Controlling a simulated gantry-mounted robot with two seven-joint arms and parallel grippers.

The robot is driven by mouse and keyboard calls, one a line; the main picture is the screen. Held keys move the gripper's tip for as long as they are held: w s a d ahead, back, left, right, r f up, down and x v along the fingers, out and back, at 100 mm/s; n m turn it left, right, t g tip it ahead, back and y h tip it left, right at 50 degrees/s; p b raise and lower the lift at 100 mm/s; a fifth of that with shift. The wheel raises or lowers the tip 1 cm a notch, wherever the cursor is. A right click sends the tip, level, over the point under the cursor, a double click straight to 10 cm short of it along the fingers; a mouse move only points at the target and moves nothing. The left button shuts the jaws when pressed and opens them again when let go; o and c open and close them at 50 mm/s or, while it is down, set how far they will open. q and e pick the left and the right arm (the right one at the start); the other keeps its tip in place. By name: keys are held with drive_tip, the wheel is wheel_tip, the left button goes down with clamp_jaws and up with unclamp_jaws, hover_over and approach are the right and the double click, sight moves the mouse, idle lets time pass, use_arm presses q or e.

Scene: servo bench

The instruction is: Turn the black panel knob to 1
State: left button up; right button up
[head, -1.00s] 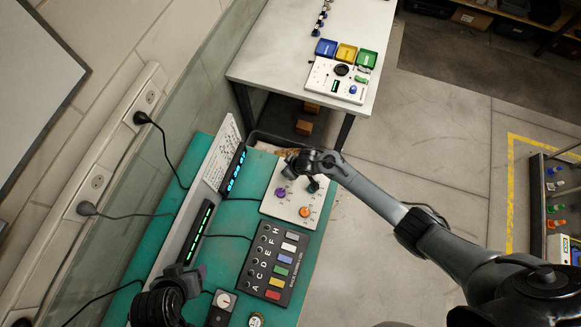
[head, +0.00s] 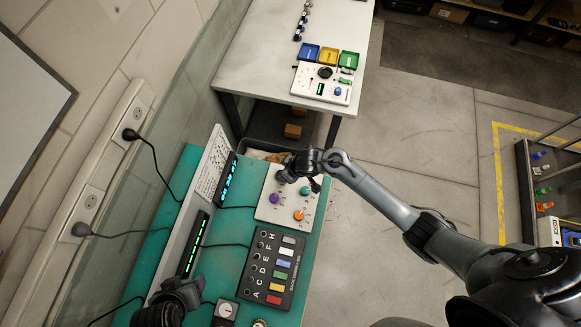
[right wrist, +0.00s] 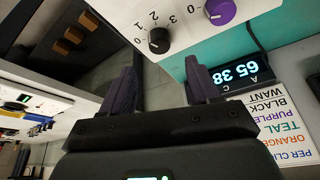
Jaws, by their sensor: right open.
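The black knob (right wrist: 158,40) sits on the white knob panel (right wrist: 183,45), with a printed scale beside it that includes 0, 1 and 2. I cannot read its pointer clearly. My right gripper (right wrist: 163,88) is open and empty, its two fingers apart and pointing toward the black knob's side of the panel, short of the knob. In the head view my right gripper (head: 300,180) is over the far end of the panel and hides the black knob. My left gripper (head: 180,292) is at the lower left, its fingers not clear.
The panel also has a purple knob (head: 273,198), a teal knob (head: 305,190) and an orange knob (head: 298,214). A lit display (right wrist: 237,75) and a printed sign (right wrist: 284,125) stand beside it. A dark button box (head: 270,268) sits nearer on the green bench.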

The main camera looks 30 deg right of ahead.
drive_tip(key=shift+v, duration=1.5)
